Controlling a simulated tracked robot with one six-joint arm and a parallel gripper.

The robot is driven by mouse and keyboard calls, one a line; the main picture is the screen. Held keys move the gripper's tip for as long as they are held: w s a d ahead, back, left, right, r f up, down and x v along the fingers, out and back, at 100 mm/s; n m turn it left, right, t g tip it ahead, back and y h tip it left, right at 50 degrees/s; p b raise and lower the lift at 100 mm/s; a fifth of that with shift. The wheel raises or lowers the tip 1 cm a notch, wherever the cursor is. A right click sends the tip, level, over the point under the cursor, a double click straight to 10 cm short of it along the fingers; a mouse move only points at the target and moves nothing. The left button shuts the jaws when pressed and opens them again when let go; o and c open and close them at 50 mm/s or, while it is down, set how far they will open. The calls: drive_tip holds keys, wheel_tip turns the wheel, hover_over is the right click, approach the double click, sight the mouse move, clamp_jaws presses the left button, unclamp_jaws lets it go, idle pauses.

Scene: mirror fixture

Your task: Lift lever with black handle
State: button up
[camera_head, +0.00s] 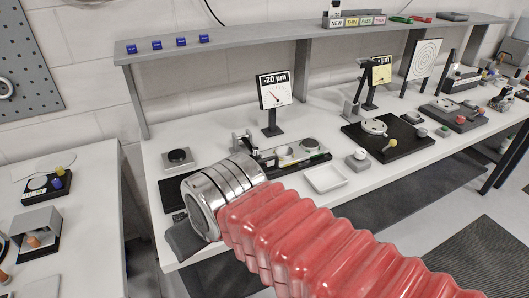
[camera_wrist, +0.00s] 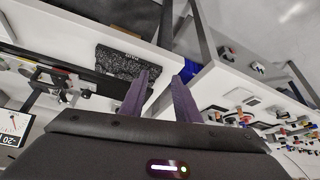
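I cannot single out the lever with a black handle for certain. In the head view a small metal clamp-like fixture (camera_head: 244,141) stands on the near bench, partly behind my arm. A dark angled arm (camera_head: 363,80) stands farther right, beside a yellow dial card. A metal fixture (camera_wrist: 58,84) also shows at the left of the wrist view, too small to make out a handle. My gripper (camera_wrist: 160,82) shows two purple fingers held apart, with nothing between them. In the head view my red bellows arm hides the gripper.
A dial sign reading -20 µm (camera_head: 274,92) stands on the white bench (camera_head: 165,148). A white tray (camera_head: 325,178) and a black plate with a yellow-knobbed lever (camera_head: 391,144) lie to the right. A shelf (camera_head: 260,37) runs above. A speckled dark slab (camera_wrist: 128,64) lies beyond my fingers.

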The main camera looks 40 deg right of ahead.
drive_tip(key=shift+w+r, duration=0.1)
wheel_tip(320, 180, up, 9)
drive_tip(key=m+g, duration=0.3)
drive_tip(key=m, duration=1.8)
hover_over(267, 160)
drive_tip(key=s, duration=0.3)
drive_tip(key=shift+w+a+h, duration=0.2)
drive_tip(key=shift+a+h, duration=0.1)
drive_tip(key=shift+a, duration=0.05)
drive_tip(key=shift+f, duration=0.2)
drive_tip(key=x, duration=1.3)
drive_tip(key=shift+s+f, duration=0.15)
drive_tip(key=shift+f, duration=0.25)
